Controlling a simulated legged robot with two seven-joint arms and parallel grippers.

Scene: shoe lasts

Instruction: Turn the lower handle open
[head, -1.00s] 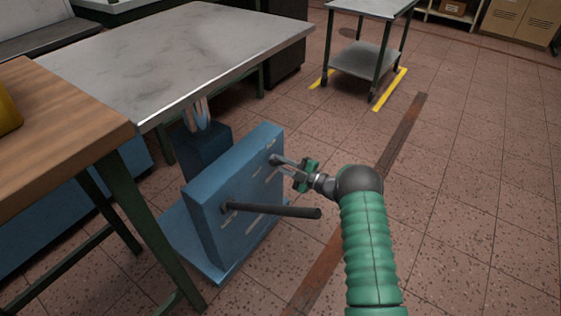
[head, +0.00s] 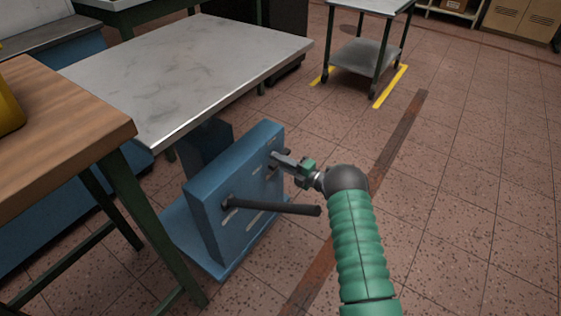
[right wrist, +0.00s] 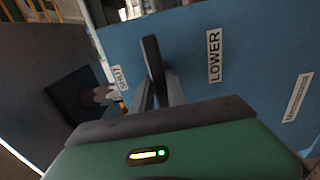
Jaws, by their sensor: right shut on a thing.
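The lower handle is a dark bar (right wrist: 153,60) on the blue housing (head: 235,200), beside a white label reading LOWER (right wrist: 214,55). A smaller label (right wrist: 119,78), apparently reading SHUT, sits left of the bar. My right gripper (head: 278,160) is at the far upper part of the housing's right face, its fingers (right wrist: 160,92) shut on the handle. In the head view the gripper mostly hides this handle. A long dark lever (head: 275,207) sticks out of the same face, nearer the camera and apart from the gripper. My left gripper is not in view.
The grey metal tabletop (head: 190,70) sits low above the blue housing. A wooden bench (head: 60,130) with dark green legs stands at the left. A wheeled cart (head: 366,56) stands at the back among yellow floor marks. The tiled floor at the right is clear.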

